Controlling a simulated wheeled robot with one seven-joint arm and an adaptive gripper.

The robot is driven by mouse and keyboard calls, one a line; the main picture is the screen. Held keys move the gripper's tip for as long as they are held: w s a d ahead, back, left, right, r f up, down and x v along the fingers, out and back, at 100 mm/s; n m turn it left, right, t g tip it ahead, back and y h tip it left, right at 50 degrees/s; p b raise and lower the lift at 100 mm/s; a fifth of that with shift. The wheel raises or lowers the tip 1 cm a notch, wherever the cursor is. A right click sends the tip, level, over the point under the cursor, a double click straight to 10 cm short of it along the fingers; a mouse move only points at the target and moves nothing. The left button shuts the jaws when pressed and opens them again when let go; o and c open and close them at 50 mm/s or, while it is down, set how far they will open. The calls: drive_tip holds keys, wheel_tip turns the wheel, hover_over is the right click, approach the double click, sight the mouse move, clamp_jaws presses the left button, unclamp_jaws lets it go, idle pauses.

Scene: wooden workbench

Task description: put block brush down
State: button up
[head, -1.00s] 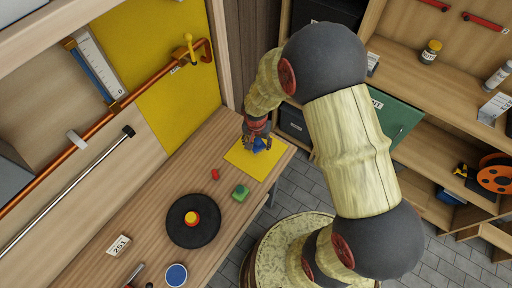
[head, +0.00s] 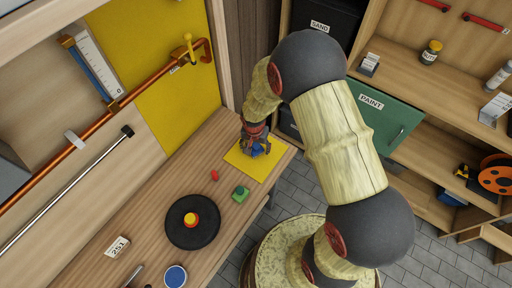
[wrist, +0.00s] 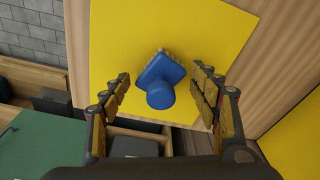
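The block brush (wrist: 162,80) is a blue block with a round blue knob and a pale bristle edge. In the wrist view it is on or just above the yellow mat (wrist: 215,25), between my fingers, with a visible gap on both sides. My gripper (wrist: 160,79) is open around it and does not appear to touch it. In the head view my gripper (head: 256,146) is over the yellow mat (head: 239,158) at the bench's far end. The blue brush (head: 257,150) shows there between the fingers, partly hidden by them.
On the wooden bench (head: 150,215) are a red piece (head: 214,175), a green block (head: 240,194), a black disc (head: 178,236) with a red and yellow knob (head: 191,219), a number card (head: 117,245) and a blue round lid (head: 175,277). A green PAINT panel (head: 378,115) stands to the right.

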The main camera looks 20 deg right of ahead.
drive_tip(key=shift+o, duration=1.1)
wheel_tip(320, 180, up, 12)
drive_tip(key=s+p, duration=0.1)
drive_tip(key=p, duration=0.1)
wheel_tip(320, 180, up, 8)
drive_tip(key=n, duration=0.1)
hover_over(255, 153)
drive_tip(key=s+d+r+n+t, duration=0.15)
drive_tip(key=s+r, duration=0.35)
drive_tip(key=r, duration=0.5)
drive_tip(key=s+r+n+t, duration=0.2)
drive_tip(key=s+r+n, duration=0.2)
drive_tip(key=s+r, duration=0.7)
drive_tip(key=s, duration=0.4)
drive_tip(key=shift+s+a+r+t+y, duration=0.2)
drive_tip(key=shift+r+t+y, duration=0.1)
drive_tip(key=shift+t+y, duration=0.1)
drive_tip(key=shift+n, duration=0.25)
